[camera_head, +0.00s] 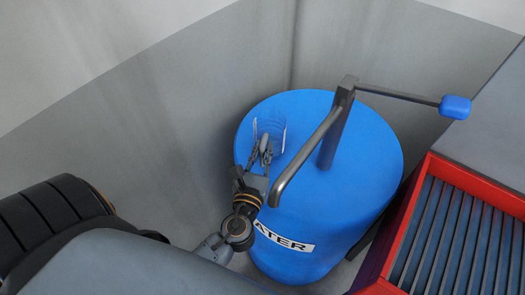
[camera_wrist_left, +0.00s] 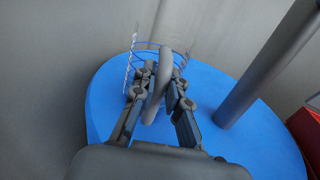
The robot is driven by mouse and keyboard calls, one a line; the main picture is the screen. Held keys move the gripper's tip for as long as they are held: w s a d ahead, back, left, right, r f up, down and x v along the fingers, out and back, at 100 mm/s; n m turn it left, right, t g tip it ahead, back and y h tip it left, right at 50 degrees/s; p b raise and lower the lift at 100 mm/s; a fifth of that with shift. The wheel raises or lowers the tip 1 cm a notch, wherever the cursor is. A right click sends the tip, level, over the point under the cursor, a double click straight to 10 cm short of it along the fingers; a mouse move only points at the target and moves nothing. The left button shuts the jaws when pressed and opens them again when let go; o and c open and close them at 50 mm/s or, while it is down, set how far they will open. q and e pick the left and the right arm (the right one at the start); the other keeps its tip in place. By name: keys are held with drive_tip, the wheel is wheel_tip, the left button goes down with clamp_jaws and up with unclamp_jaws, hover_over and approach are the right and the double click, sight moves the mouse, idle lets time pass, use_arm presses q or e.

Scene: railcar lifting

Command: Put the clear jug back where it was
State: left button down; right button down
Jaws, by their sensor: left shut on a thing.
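The clear jug (camera_head: 279,131) is at the left part of the top of the blue water barrel (camera_head: 368,150), left of the pump post. It is see-through, with faint blue rim lines and a white scale. My left gripper (camera_head: 264,150) is shut on its grey handle. In the left wrist view, the fingers (camera_wrist_left: 160,82) close around the handle, and the jug (camera_wrist_left: 136,62) shows behind them over the barrel top (camera_wrist_left: 110,112). I cannot tell whether its base touches the barrel. My right gripper is not in view.
A grey hand pump (camera_head: 332,135) stands on the barrel, its spout slanting down close to my left gripper and its blue-knobbed handle (camera_head: 455,107) reaching right. A red-framed box with grey slats (camera_head: 420,207) stands at the right. Grey walls (camera_head: 190,110) close in behind the barrel.

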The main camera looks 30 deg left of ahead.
use_arm(q)
drive_tip(key=shift+f, duration=0.15)
drive_tip(key=c, duration=1.4)
unclamp_jaws()
drive_tip(key=shift+o, duration=0.2)
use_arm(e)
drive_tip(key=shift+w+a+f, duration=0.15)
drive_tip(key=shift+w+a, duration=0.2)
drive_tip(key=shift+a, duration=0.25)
